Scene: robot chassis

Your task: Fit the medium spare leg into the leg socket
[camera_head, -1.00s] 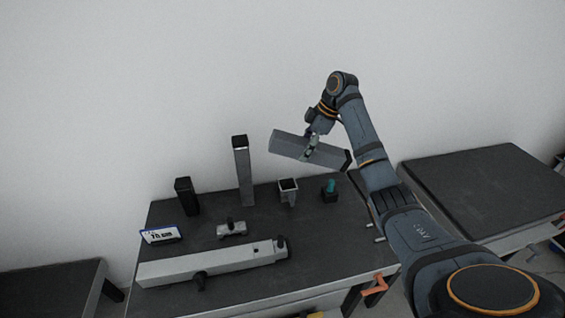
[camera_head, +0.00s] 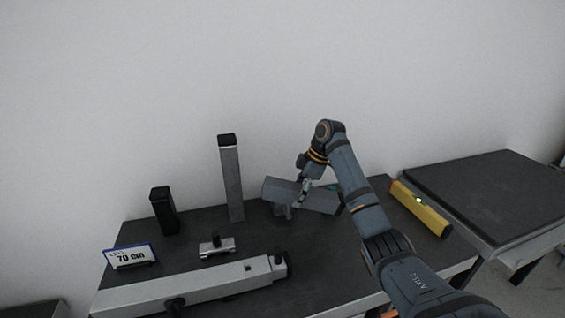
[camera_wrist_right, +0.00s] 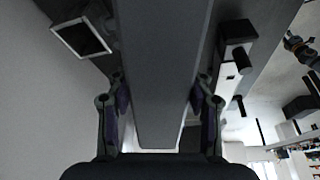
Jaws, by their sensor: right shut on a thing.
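My right gripper (camera_head: 303,191) is shut on a grey square leg (camera_head: 324,201), apparently the medium spare leg, around its middle. The leg lies nearly level, tilted down to the right, above the back of the table. In the right wrist view, the leg (camera_wrist_right: 163,70) runs between the two fingers.
A tall grey leg (camera_head: 231,185) and a short black leg (camera_head: 163,212) stand left of the held leg. A sign (camera_head: 131,256), a small clamp-like part (camera_head: 217,246) and a long grey beam (camera_head: 205,289) are nearer. A yellow level (camera_head: 419,209) is at right, by another table (camera_head: 490,195).

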